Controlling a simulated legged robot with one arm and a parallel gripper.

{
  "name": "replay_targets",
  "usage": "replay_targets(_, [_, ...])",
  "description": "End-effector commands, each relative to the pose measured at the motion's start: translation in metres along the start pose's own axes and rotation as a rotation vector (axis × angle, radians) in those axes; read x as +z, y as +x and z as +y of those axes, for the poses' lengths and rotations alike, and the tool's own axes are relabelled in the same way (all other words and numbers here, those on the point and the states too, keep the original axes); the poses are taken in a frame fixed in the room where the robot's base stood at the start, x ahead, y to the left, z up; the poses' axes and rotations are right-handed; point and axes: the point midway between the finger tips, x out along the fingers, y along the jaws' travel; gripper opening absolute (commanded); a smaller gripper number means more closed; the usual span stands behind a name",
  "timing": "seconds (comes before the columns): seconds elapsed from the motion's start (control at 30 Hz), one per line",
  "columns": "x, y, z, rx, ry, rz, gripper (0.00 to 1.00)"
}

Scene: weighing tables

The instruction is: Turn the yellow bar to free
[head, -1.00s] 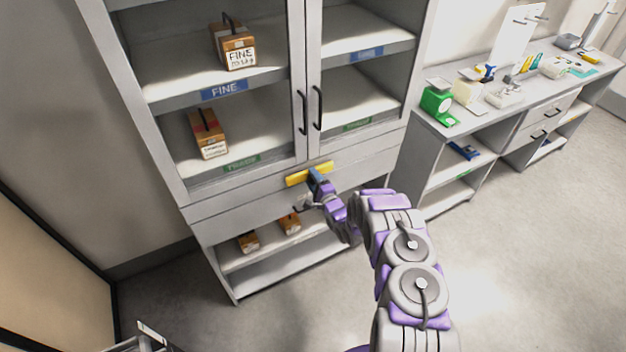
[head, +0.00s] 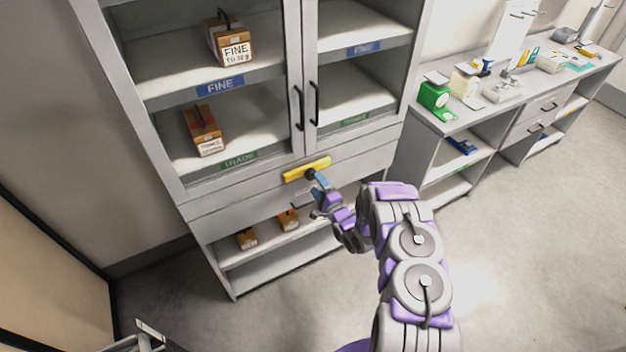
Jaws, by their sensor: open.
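The yellow bar (head: 298,172) lies across the grey front below the cabinet's glass doors, roughly level along that front. A dark round knob (head: 310,174) shows at its lower middle. My gripper (head: 317,184) is just below and in front of the bar, with blue fingers; it is open, holds nothing and looks apart from the bar. The gap between the fingers is too small to see clearly.
The cabinet has two doors with black handles (head: 298,108). A bench (head: 470,125) with scales stands at right. The floor at right is clear.

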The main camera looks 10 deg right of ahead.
Motion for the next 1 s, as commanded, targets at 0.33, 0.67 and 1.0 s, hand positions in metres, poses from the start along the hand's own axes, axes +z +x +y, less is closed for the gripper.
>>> replay_targets(0.33, [-0.002, -0.074, 0.003, 0.005, 0.003, 0.004, 0.74])
replay_targets(0.67, [-0.001, -0.110, 0.003, 0.004, 0.002, 0.002, 0.74])
replay_targets(1.0, [-0.001, -0.112, 0.002, 0.003, 0.001, 0.001, 0.74])
